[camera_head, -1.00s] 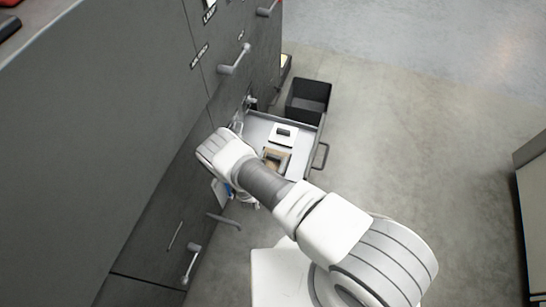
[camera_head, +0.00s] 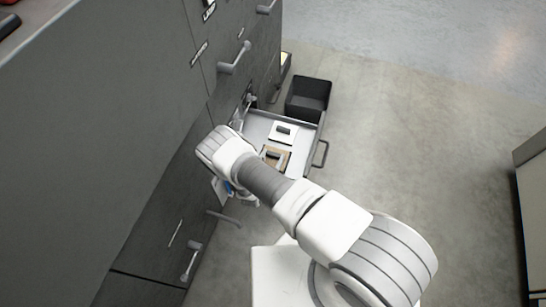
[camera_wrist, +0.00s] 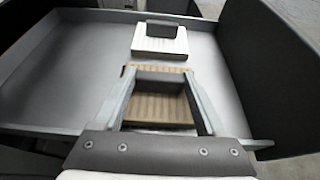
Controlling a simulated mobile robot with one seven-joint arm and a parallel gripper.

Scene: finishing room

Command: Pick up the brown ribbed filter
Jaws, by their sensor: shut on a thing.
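The brown ribbed filter (camera_wrist: 155,106) is in the open drawer, seen below and between my fingers in the wrist view. Its far edge shows just past the fingertips. My gripper (camera_wrist: 160,79) is shut on a dark grey block at the top of this filter, with one finger at each side. In the head view the brown filter (camera_head: 283,163) shows partly beside my wrist, which hides the rest. I cannot tell whether the filter touches the drawer floor.
A white ribbed filter (camera_wrist: 160,45) with a dark block on it lies farther along the drawer (camera_head: 258,127). A black open bin (camera_head: 308,95) stands on the floor beyond. The grey cabinet front (camera_head: 150,130) with handles rises at left.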

